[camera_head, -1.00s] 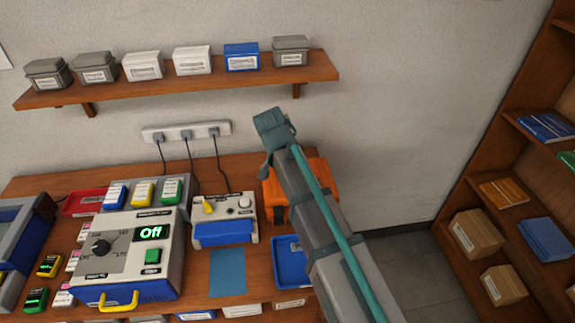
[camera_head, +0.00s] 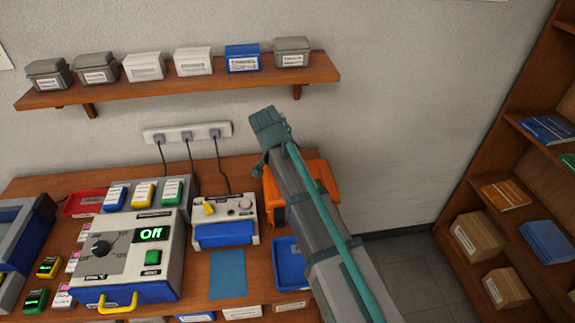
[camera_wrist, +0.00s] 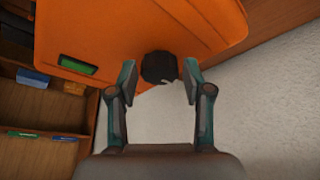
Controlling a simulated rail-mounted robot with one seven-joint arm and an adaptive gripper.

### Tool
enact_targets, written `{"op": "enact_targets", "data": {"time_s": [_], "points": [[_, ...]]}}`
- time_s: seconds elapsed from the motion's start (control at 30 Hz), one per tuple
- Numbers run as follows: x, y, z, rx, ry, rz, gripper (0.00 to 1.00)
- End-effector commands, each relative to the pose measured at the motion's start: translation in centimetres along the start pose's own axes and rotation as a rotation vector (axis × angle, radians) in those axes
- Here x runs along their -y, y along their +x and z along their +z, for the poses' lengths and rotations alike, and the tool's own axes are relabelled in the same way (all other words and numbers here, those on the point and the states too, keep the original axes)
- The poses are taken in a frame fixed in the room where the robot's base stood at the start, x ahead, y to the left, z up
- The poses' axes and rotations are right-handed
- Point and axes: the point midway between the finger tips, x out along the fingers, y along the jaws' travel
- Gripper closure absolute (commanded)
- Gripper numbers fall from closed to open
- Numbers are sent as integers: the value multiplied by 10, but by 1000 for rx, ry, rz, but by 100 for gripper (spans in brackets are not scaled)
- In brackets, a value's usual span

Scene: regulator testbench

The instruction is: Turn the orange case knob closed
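The orange case (camera_head: 318,178) stands on the right end of the workbench, mostly hidden behind my arm in the head view. In the wrist view the orange case (camera_wrist: 120,22) fills the top, with a green label or display (camera_wrist: 77,65) on it. Its black round knob (camera_wrist: 158,67) sits between the fingertips of my gripper (camera_wrist: 159,82). The two fingers are apart, one on each side of the knob, with a visible gap to it on both sides. The knob is hidden in the head view.
A blue tray (camera_head: 290,262) lies in front of the case. A white device (camera_head: 224,213) and a large control unit reading Off (camera_head: 130,258) stand to the left. A wall shelf (camera_head: 180,85) with several boxes hangs above. Wooden shelving (camera_head: 540,170) stands right.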

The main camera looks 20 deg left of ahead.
Motion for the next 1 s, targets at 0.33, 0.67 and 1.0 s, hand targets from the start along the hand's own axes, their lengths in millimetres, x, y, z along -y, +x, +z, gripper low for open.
{"op": "enact_targets", "data": {"time_s": [0.33, 0.67, 1.0], "points": [[0, 0, 0, 0, -1, 0, 36], [0, -34, 0, -1, -1, -2, 36], [0, -96, 0, -1, -1, -1, 36]]}}
